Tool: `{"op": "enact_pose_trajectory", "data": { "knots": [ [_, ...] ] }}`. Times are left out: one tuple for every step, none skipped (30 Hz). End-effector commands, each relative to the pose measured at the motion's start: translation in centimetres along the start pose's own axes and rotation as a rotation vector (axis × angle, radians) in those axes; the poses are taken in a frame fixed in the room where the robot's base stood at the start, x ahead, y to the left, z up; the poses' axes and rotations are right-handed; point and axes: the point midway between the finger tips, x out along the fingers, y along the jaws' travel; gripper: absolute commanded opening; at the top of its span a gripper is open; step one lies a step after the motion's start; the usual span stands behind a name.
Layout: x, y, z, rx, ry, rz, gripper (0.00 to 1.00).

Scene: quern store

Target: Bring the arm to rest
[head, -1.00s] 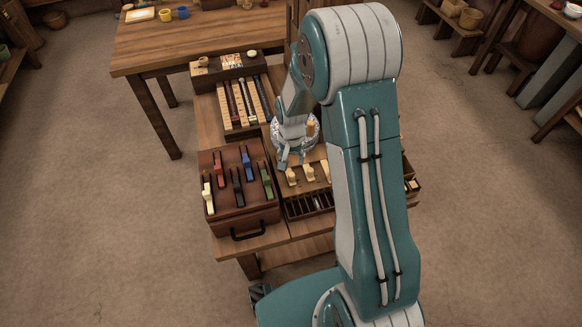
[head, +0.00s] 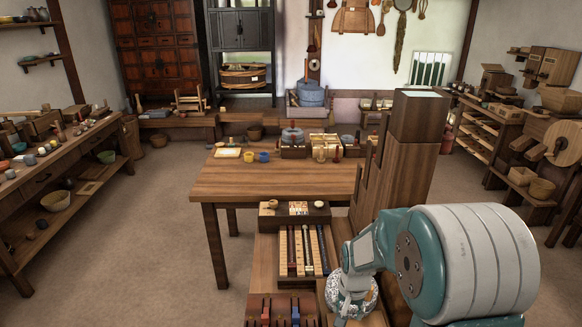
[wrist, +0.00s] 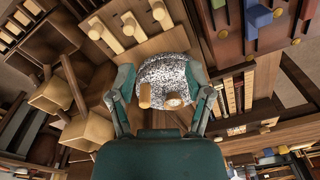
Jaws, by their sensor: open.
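My gripper (wrist: 163,88) is open in the wrist view, with its two teal fingers spread apart. A speckled grey stone (wrist: 170,72) with two pale wooden pegs shows between and beyond the fingers; I cannot tell whether they touch it. In the head view my arm (head: 460,262) fills the lower right, bent over the low workbench. The speckled stone also shows there (head: 354,292), beside my arm's end. My fingertips are hard to make out in that view.
A board with pale pegs (wrist: 129,24) and a rack with coloured handles (wrist: 257,16) lie near the gripper. A slotted tray of rods (head: 304,250) sits on the low bench. A tall dark wooden post (head: 405,170) stands just behind my arm. A large table (head: 280,186) lies beyond.

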Motion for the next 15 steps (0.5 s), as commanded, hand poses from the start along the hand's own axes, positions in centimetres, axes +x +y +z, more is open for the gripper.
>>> {"op": "enact_pose_trajectory", "data": {
  "knots": [
    [-2.2,0.1,0.3,-0.018,0.027,-0.011,0.65],
    [-3.2,0.2,0.6,-0.03,0.037,-0.015,0.65],
    [-4.5,0.4,1.0,-0.045,0.051,-0.021,0.65],
    [-5.5,0.5,1.2,-0.057,0.063,-0.026,0.65],
    [-6.4,0.7,1.6,-0.067,0.073,-0.029,0.65],
    [-7.7,0.9,2.0,-0.083,0.088,-0.034,0.65],
    [-8.6,1.1,2.4,-0.094,0.099,-0.038,0.65],
    [-9.5,1.2,2.8,-0.105,0.11,-0.042,0.65],
    [-10.6,1.5,3.3,-0.121,0.124,-0.046,0.65],
    [-11.4,1.7,3.8,-0.132,0.135,-0.049,0.65],
    [-12.2,1.9,4.2,-0.143,0.147,-0.052,0.65],
    [-13.2,2.1,4.8,-0.158,0.162,-0.056,0.65],
    [-14.0,2.3,5.3,-0.169,0.173,-0.059,0.65],
    [-14.7,2.6,5.8,-0.181,0.184,-0.062,0.65],
    [-15.6,2.9,6.5,-0.195,0.2,-0.066,0.65]
  ]
}}
